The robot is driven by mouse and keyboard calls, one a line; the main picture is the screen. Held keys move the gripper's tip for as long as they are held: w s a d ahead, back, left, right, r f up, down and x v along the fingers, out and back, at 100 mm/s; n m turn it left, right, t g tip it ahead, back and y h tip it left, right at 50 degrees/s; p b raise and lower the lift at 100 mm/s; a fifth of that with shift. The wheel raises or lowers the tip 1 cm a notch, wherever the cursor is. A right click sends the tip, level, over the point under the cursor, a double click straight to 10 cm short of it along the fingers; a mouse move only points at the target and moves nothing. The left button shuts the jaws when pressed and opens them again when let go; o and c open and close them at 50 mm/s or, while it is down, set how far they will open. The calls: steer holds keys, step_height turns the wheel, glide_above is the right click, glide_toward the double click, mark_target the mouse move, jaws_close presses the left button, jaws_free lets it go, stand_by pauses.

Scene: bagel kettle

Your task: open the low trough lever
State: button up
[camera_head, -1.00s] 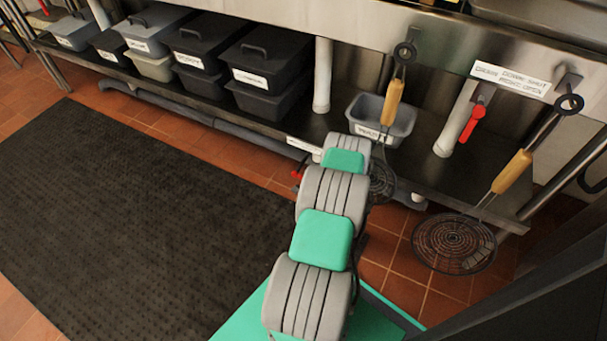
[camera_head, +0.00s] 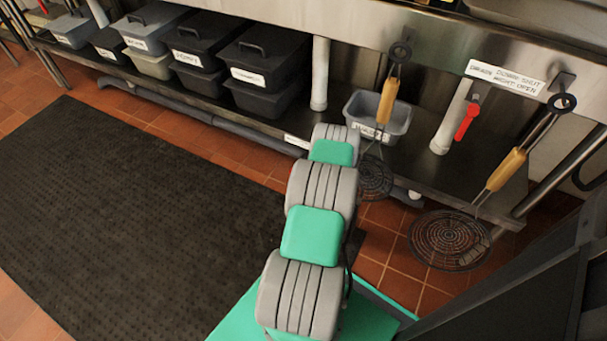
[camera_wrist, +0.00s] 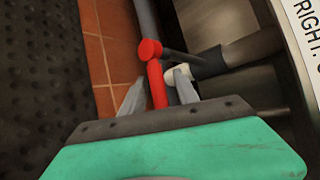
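In the wrist view a red lever (camera_wrist: 156,80) with a round red end stands between the two grey fingers of my gripper (camera_wrist: 159,93). The fingers are apart, with a small gap showing on each side of the lever. A dark rod and a pale pipe (camera_wrist: 240,50) with a dark sleeve lie just right of it. In the head view my arm hides my gripper and this lever. Another red lever (camera_head: 467,121) hangs down beside a white pipe, higher up under the steel counter.
A labelled grey tub (camera_head: 376,116) and several lidded bins (camera_head: 268,55) stand on the low shelf. Long-handled strainers (camera_head: 450,239) hang at the right. A black mat (camera_head: 130,220) covers the floor at left.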

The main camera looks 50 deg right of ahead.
steer(key=p+v, duration=0.2)
steer(key=v, duration=0.6)
steer(key=shift+p, duration=0.3)
steer(key=shift+d, duration=0.1)
